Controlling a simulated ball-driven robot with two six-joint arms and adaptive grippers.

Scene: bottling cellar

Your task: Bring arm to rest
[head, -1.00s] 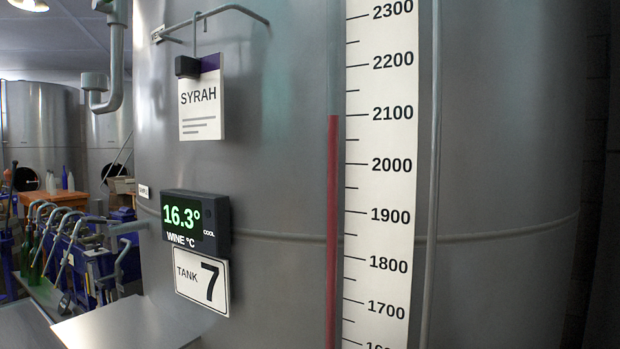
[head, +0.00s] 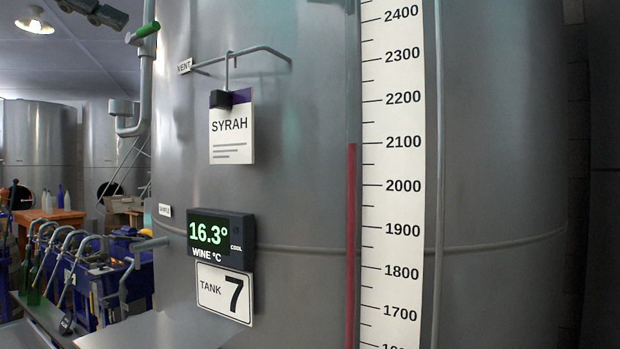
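Neither of my grippers shows in the head view, so I cannot see whether they are open or shut. A large steel tank (head: 300,190) fills most of the view close in front of me. It carries a hanging SYRAH card (head: 232,128), a display (head: 221,238) reading 16.3°, and a TANK 7 plate (head: 224,293). A white level scale (head: 398,170) runs down the tank.
A bent vent rod (head: 245,56) sticks out above the card. A grey pipe with a green-handled valve (head: 146,32) stands at the left. Further left are a filling machine with curved spouts (head: 75,262), an orange table (head: 48,216) with bottles, and another tank (head: 32,145).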

